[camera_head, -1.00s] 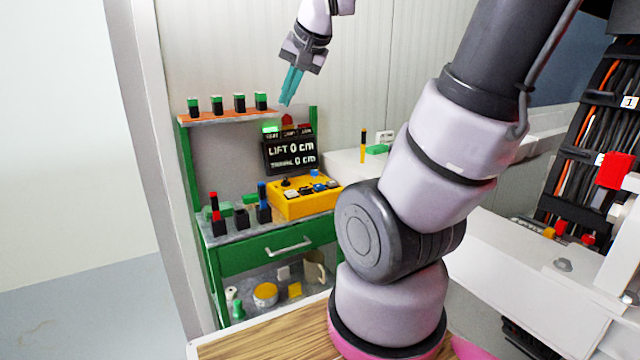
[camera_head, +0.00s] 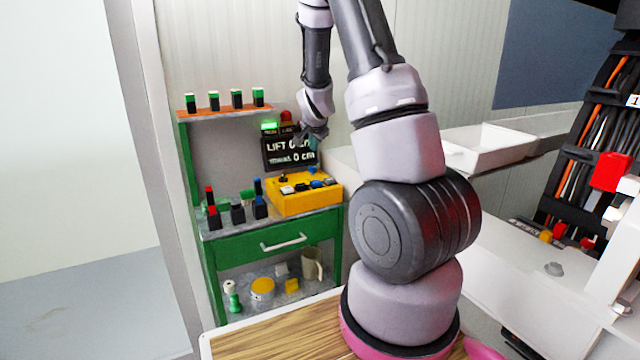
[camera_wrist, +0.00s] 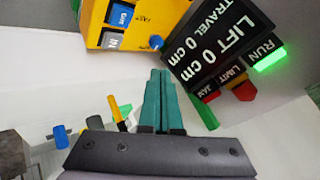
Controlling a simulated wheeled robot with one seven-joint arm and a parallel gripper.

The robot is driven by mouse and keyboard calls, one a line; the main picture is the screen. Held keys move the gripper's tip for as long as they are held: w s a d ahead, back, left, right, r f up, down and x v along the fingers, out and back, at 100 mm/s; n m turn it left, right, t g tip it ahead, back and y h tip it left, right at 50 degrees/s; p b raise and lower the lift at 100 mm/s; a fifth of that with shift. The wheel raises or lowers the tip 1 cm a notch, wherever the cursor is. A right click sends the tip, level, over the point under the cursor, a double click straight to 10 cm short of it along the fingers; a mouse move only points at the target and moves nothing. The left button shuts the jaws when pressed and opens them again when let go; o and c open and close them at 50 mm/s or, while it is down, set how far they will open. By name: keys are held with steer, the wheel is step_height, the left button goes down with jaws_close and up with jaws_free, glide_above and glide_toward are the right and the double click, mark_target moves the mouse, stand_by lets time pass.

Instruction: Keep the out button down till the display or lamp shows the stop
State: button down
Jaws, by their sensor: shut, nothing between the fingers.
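The yellow control box (camera_head: 305,203) sits on the green bench; it also shows at the top of the wrist view (camera_wrist: 140,22). There its blue out button (camera_wrist: 119,14) is beside the pale in button (camera_wrist: 112,40). The black display (camera_wrist: 215,45) reads LIFT 0 cm and TRAVEL 0 cm. In the head view my gripper (camera_head: 313,160) partly covers the display's right side.
An orange shelf (camera_head: 225,112) with several green-topped blocks stands above the bench. Red and blue pegs in black holders (camera_head: 238,212) stand left of the box. A white tray (camera_head: 488,150) lies to the right. A drawer handle (camera_head: 284,243) juts out below.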

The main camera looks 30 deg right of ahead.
mark_target(315, 183)
steer(key=shift+w+d+f, duration=0.3)
steer(key=shift+d+f, duration=0.2)
steer(key=shift+f, duration=0.2)
steer(key=shift+f, duration=0.1)
steer(key=shift+f, duration=4.3)
steer(key=shift+f, duration=0.1)
steer(key=shift+f, duration=0.3)
